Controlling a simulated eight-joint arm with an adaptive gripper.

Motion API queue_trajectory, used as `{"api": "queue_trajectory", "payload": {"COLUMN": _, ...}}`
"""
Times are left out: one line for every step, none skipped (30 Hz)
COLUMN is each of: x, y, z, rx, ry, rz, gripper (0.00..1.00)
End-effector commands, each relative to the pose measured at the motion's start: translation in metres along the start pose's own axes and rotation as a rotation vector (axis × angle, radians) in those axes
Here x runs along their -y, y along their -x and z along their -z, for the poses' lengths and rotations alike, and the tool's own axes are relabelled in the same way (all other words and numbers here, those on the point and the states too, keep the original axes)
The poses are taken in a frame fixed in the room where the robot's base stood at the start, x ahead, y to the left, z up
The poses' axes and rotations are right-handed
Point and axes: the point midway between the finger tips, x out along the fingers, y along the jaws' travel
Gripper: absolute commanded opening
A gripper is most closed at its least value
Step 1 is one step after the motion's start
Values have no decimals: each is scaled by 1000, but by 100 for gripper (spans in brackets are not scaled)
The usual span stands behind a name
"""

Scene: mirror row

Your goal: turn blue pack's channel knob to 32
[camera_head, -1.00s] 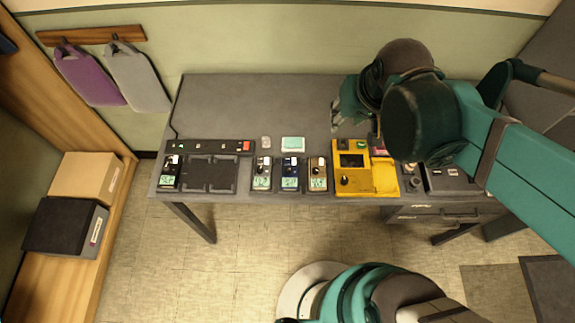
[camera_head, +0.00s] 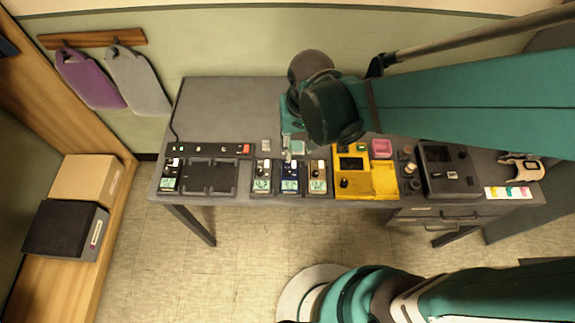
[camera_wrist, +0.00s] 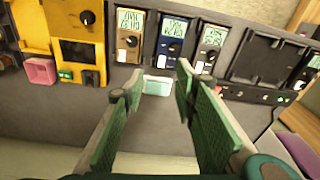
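The blue pack (camera_head: 290,184) is the middle one of three packs side by side near the table's front edge. It also shows in the wrist view (camera_wrist: 167,55), with a lit display (camera_wrist: 174,27) and a dark round channel knob (camera_wrist: 172,48). The display's digits are too small to read surely. My gripper (camera_head: 289,150) is over the table just behind the blue pack. In the wrist view my gripper (camera_wrist: 158,72) is open and empty, its green fingers spread apart short of the packs. The fingers do not touch the knob.
A tan pack (camera_wrist: 129,43) and a grey pack (camera_wrist: 209,45) flank the blue one closely. A pale cyan block (camera_wrist: 157,86) lies behind it, between my fingers in the picture. A yellow device (camera_head: 367,183) stands at right, an empty dark cradle (camera_head: 209,176) at left.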

Motion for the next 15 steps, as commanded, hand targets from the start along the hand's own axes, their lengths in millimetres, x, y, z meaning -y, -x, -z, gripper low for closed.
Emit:
{"api": "queue_trajectory", "payload": {"x": 7, "y": -6, "z": -1, "rx": 15, "ry": 7, "rz": -3, "gripper": 29}}
{"api": "queue_trajectory", "payload": {"x": 10, "y": -9, "z": -2, "rx": 23, "ry": 10, "rz": -5, "gripper": 29}}
{"api": "queue_trajectory", "payload": {"x": 14, "y": -13, "z": -4, "rx": 34, "ry": 13, "rz": -8, "gripper": 29}}
{"api": "queue_trajectory", "payload": {"x": 17, "y": -16, "z": -5, "rx": 42, "ry": 15, "rz": -10, "gripper": 29}}
{"api": "queue_trajectory", "payload": {"x": 19, "y": -19, "z": -6, "rx": 49, "ry": 17, "rz": -12, "gripper": 29}}
{"api": "queue_trajectory", "payload": {"x": 23, "y": -22, "z": -7, "rx": 57, "ry": 19, "rz": -15, "gripper": 29}}
{"api": "queue_trajectory", "payload": {"x": 25, "y": -25, "z": -8, "rx": 63, "ry": 20, "rz": -16, "gripper": 29}}
{"api": "queue_trajectory", "payload": {"x": 26, "y": -27, "z": -9, "rx": 69, "ry": 22, "rz": -18, "gripper": 29}}
{"api": "queue_trajectory", "payload": {"x": 28, "y": -29, "z": -11, "rx": 75, "ry": 23, "rz": -20, "gripper": 29}}
{"api": "queue_trajectory", "payload": {"x": 30, "y": -30, "z": -11, "rx": 79, "ry": 24, "rz": -21, "gripper": 29}}
{"api": "queue_trajectory", "payload": {"x": 31, "y": -32, "z": -12, "rx": 82, "ry": 25, "rz": -22, "gripper": 29}}
{"api": "queue_trajectory", "payload": {"x": 32, "y": -33, "z": -12, "rx": 85, "ry": 26, "rz": -23, "gripper": 29}}
{"api": "queue_trajectory", "payload": {"x": 33, "y": -34, "z": -13, "rx": 87, "ry": 27, "rz": -24, "gripper": 29}}
{"api": "queue_trajectory", "payload": {"x": 33, "y": -34, "z": -13, "rx": 88, "ry": 27, "rz": -25, "gripper": 29}}
{"api": "queue_trajectory", "payload": {"x": 33, "y": -34, "z": -14, "rx": 90, "ry": 27, "rz": -25, "gripper": 29}}
